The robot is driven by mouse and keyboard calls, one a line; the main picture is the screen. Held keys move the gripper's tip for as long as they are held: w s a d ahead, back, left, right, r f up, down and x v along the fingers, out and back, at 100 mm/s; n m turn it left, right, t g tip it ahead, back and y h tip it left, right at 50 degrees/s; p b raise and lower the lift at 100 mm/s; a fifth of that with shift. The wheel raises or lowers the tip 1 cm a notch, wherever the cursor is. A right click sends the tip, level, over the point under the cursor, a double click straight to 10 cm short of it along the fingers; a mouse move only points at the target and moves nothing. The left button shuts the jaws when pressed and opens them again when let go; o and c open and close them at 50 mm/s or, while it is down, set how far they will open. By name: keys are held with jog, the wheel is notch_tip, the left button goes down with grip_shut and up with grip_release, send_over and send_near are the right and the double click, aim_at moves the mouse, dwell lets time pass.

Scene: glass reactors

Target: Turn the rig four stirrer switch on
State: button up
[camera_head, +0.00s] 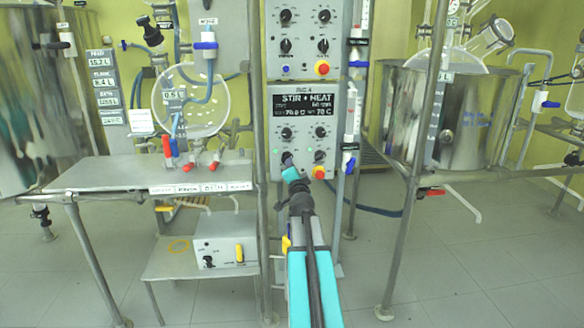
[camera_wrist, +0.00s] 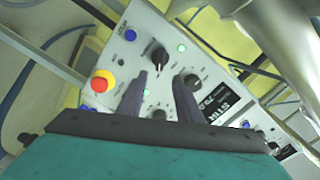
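The rig four panel (camera_head: 303,112) stands upright in the middle of the head view, with a black "STIR + HEAT" display (camera_head: 305,103). Below the display are dark rotary knobs; their labels are too small to read. My gripper (camera_head: 289,163) is at the panel's lower left knob and partly covers it. In the wrist view the panel appears turned, and this knob (camera_wrist: 155,54) shows just past the gap between my fingertips (camera_wrist: 161,76). The fingers are apart with nothing visibly held; contact with the panel cannot be told. Another knob (camera_wrist: 191,81) lies beside the right fingertip.
A red emergency button on a yellow base (camera_wrist: 102,81) sits left of the fingers in the wrist view. A second panel (camera_head: 304,40) is above. A bench (camera_head: 110,175) stands left, and a steel vessel (camera_head: 455,115) right. Small green lights glow on the panel.

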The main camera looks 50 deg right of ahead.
jog(key=shift+v, duration=2.5)
jog(key=shift+a, duration=0.1)
